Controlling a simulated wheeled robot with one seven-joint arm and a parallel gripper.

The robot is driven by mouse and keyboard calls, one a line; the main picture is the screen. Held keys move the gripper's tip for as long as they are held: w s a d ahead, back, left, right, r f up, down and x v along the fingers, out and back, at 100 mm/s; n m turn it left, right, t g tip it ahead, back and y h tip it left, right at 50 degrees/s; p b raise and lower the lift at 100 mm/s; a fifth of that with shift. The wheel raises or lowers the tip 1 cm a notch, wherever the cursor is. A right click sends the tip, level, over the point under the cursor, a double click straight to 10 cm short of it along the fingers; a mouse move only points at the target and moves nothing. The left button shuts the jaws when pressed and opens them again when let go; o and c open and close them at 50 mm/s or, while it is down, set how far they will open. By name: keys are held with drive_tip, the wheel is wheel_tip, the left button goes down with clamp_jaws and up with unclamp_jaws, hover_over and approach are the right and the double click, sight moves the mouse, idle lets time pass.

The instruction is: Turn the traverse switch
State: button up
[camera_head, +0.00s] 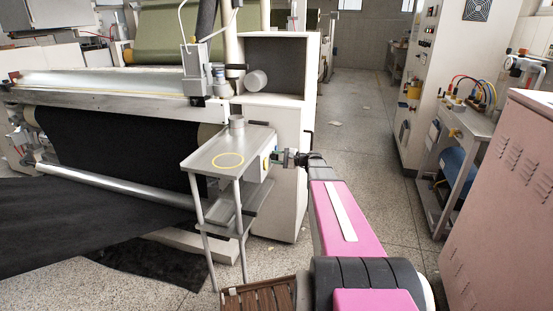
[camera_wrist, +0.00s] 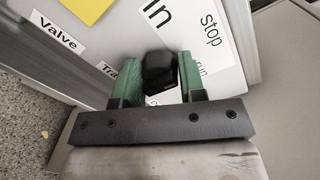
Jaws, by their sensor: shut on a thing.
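The traverse switch is a black knob (camera_wrist: 158,70) on a pale control panel (camera_wrist: 105,22), seen in the wrist view. My gripper (camera_wrist: 157,82) has its two green fingers on either side of the knob and is shut on it. A partly covered label starting "Tra" is left of the knob. The words "in", "stop" and a partly hidden "run" are printed around it. In the head view my gripper (camera_head: 289,158) reaches left to the side of a small control box (camera_head: 256,168) by the metal stand. The knob is hidden there.
A metal stand (camera_head: 215,153) with a yellow ring marked on its top is left of my gripper. The large machine with black fabric (camera_head: 115,150) is behind it. A pink cabinet (camera_head: 510,190) stands at the right. The aisle floor (camera_head: 355,130) between is mostly clear.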

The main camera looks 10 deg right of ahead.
drive_tip(key=shift+w+d+r, duration=0.1)
drive_tip(key=o, duration=0.9)
drive_tip(key=v, duration=1)
drive_tip(key=shift+s+d, duration=0.25)
drive_tip(key=shift+d, duration=0.1)
drive_tip(key=s+a+f+n+g+h, duration=0.45)
drive_tip(key=s+a+f, duration=0.45)
drive_tip(key=a, duration=0.4)
drive_tip(key=s+a+f+n+g+h, duration=0.1)
drive_tip(key=s+n+h, duration=0.1)
drive_tip(key=s, duration=0.3)
drive_tip(key=s+a+f+n+g+h, duration=0.1)
drive_tip(key=s+f+n+h, duration=0.1)
drive_tip(key=s+h, duration=0.3)
drive_tip(key=s+a+f+n+g+h, duration=0.1)
drive_tip(key=s+f+n+h, duration=0.1)
drive_tip(key=s+h, duration=0.2)
drive_tip(key=shift+s+a+f+g, duration=0.15)
drive_tip(key=shift+s+f+g, duration=0.1)
drive_tip(key=shift+s, duration=0.25)
